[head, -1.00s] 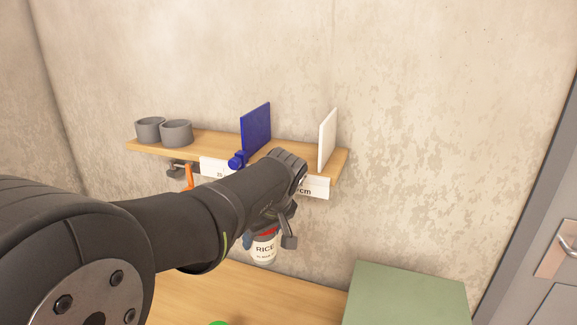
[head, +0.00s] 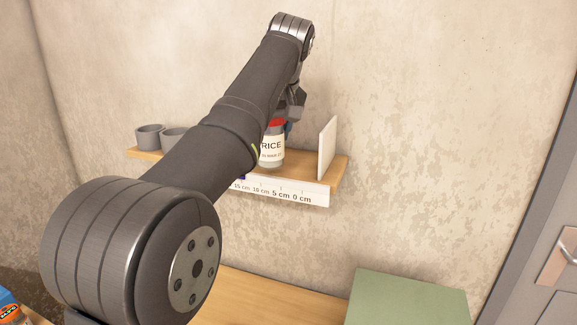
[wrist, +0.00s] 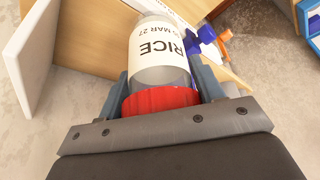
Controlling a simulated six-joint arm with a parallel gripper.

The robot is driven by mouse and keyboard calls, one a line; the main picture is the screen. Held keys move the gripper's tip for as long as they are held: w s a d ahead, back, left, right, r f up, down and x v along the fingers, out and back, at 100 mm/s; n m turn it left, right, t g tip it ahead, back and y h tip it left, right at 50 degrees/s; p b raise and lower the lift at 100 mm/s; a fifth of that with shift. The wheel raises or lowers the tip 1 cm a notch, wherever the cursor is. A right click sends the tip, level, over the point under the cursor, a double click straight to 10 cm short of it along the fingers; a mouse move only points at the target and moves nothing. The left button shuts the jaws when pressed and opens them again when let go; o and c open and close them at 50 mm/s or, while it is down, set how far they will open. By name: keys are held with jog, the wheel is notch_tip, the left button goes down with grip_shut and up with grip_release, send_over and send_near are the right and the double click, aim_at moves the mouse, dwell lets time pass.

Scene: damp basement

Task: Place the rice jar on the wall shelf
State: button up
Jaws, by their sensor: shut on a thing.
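The rice jar (head: 271,150) is clear with a white RICE label and a red lid. My gripper (head: 287,128) is shut on it near the lid, and the jar hangs upright. The jar also shows in the wrist view (wrist: 160,62), with the gripper's fingers (wrist: 162,92) on both sides of the red lid. In the head view the jar overlaps the wooden wall shelf (head: 318,172), left of a white upright panel (head: 327,148). I cannot tell whether its base touches the shelf. My arm hides the middle of the shelf.
Two grey cups (head: 150,137) stand at the shelf's left end. A strip with cm marks (head: 285,192) runs along its front edge. A blue part (wrist: 204,34) shows beside the jar in the wrist view. Below are a wooden surface (head: 270,298) and a green box (head: 408,298).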

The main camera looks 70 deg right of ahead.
jog(key=s+d+r+m+g+h, duration=0.2)
jog(key=d+r+m, duration=0.1)
jog(key=d+m, duration=0.35)
jog(key=shift+n, duration=0.25)
jog(key=shift+d+f, duration=0.1)
jog(key=shift+f, duration=2.6)
jog(key=shift+f, duration=0.15)
jog(key=o, duration=1.2)
jog(key=v, duration=0.7)
jog(key=shift+r+y, duration=0.3)
jog(key=shift+r, duration=0.05)
